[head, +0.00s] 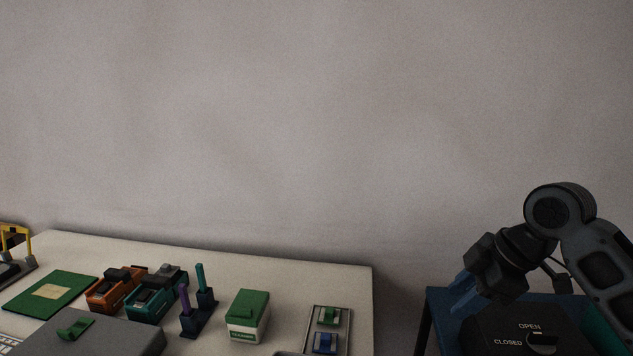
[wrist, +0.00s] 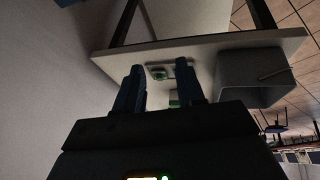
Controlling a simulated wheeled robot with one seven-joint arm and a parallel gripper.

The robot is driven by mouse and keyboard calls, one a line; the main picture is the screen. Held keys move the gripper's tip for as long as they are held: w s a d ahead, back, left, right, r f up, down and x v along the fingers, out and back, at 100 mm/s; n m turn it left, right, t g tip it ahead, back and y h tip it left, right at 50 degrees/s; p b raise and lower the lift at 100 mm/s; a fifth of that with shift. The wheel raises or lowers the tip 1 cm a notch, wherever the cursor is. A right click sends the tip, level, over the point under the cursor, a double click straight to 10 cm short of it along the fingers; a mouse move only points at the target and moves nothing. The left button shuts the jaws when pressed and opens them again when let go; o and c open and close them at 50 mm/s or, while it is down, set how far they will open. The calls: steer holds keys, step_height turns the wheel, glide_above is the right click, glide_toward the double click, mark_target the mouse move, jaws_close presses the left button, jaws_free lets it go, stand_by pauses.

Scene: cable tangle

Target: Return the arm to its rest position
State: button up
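My gripper (head: 462,292) hangs at the right of the head view, with its blue fingers pointing down and to the left. It is beyond the right end of the white table (head: 345,275), above a blue stand. In the wrist view my gripper (wrist: 160,88) shows two dark blue fingers standing well apart, with nothing between the tips. The table and a small tray with a green piece lie in the distance beyond the fingers.
A black box marked OPEN and CLOSED (head: 515,338) sits close below my arm on the blue stand (head: 440,298). The table holds a green box (head: 248,316), a tray (head: 343,318), orange (head: 115,290) and teal (head: 150,303) blocks, and a grey box (head: 110,338). Space above the table is clear.

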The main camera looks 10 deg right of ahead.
steer(key=s+a+f+m+t+y+p, duration=0.1)
steer(key=s+a+m+t+y+p, duration=0.25)
steer(key=a, duration=0.65)
steer(key=s+a+m+t, duration=0.2)
steer(key=a+m+t, duration=0.35)
steer(key=a, duration=0.55)
steer(key=s+d+f+m+t+h+p, duration=0.1)
steer(key=s+d+m+h+p, duration=0.2)
steer(key=s, duration=0.7)
steer(key=s+d+f+m+h, duration=0.1)
steer(key=s+f+m+h, duration=0.2)
steer(key=s, duration=0.7)
steer(key=s+d+r, duration=0.4)
steer(key=s, duration=0.4)
steer(key=s+d+r+n+t, duration=0.1)
steer(key=s+d+r, duration=0.3)
steer(key=s, duration=0.5)
steer(key=shift+r+h+p, duration=0.35)
steer(key=shift+h, duration=0.1)
steer(key=shift+s, duration=0.1)
